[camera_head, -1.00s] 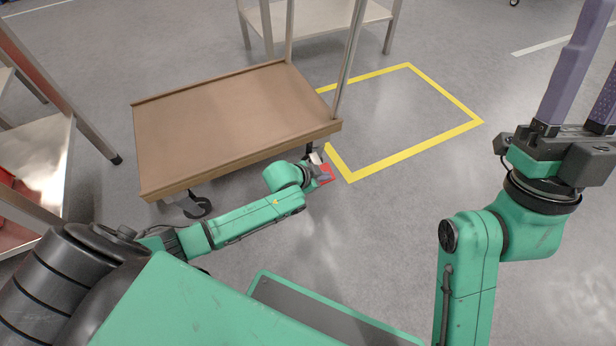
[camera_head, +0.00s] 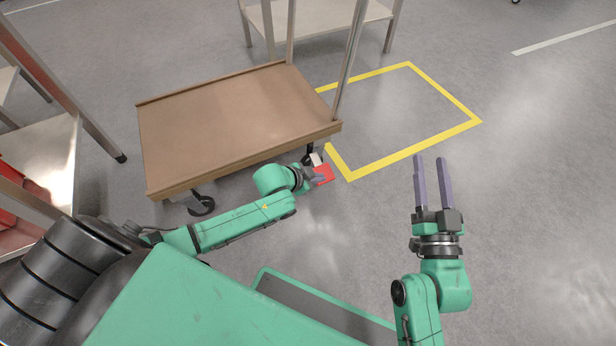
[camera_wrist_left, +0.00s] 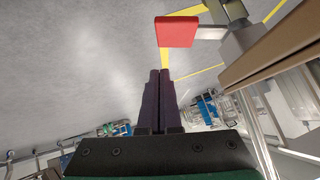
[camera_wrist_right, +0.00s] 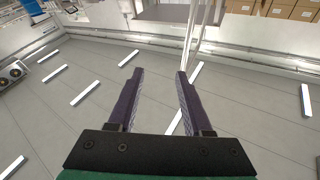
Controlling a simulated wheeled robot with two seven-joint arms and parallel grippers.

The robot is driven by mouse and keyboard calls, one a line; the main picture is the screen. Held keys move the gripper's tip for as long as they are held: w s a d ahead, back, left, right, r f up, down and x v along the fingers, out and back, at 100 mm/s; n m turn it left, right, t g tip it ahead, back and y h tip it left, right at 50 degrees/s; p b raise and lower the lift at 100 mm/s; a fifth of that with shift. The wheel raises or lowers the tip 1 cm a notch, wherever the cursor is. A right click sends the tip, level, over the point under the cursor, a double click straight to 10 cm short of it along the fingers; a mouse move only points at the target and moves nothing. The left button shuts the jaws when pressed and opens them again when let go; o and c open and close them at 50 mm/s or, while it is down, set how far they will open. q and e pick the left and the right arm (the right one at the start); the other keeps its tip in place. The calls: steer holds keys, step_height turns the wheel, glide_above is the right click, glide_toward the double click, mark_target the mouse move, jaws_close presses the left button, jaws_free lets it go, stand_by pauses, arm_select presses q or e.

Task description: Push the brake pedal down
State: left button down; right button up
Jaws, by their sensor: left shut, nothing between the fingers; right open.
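The red brake pedal (camera_head: 324,173) sticks out at the right front caster of the brown cart (camera_head: 240,125) in the head view. In the left wrist view the pedal (camera_wrist_left: 176,31) is a red block on a metal arm, just beyond my fingertips. My left gripper (camera_head: 317,178) is shut and empty, close beside the pedal; whether it touches cannot be told. Its two fingers (camera_wrist_left: 159,75) lie together in the left wrist view. My right gripper (camera_head: 429,158) is open and empty over the floor to the right, its fingers (camera_wrist_right: 160,75) well apart.
A yellow floor marking (camera_head: 420,151) lies right of the cart. A caster (camera_head: 201,206) shows under the cart's left front corner. A metal shelf (camera_head: 45,150) stands at the left, and another table (camera_head: 325,14) stands behind the cart. The floor at the right is clear.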

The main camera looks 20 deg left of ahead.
arm_select(q)
steer(key=p+v, duration=0.3)
steer(key=v, duration=0.3)
steer(key=shift+s+d+f+p, duration=0.1)
steer(key=shift+d+p, duration=0.05)
steer(key=shift+p, duration=0.2)
arm_select(e)
steer(key=s+f+g, duration=0.4)
steer(key=s+f, duration=0.2)
steer(key=f, duration=0.3)
steer(key=s+a+f+g+h, duration=0.1)
steer(key=s+f+g, duration=0.2)
steer(key=s+f, duration=0.3)
step_height(320, 180, down, 4)
steer(key=shift+a+r+m+g, duration=0.2)
steer(key=shift+m+g, duration=0.2)
arm_select(q)
steer(key=shift+d, duration=0.1)
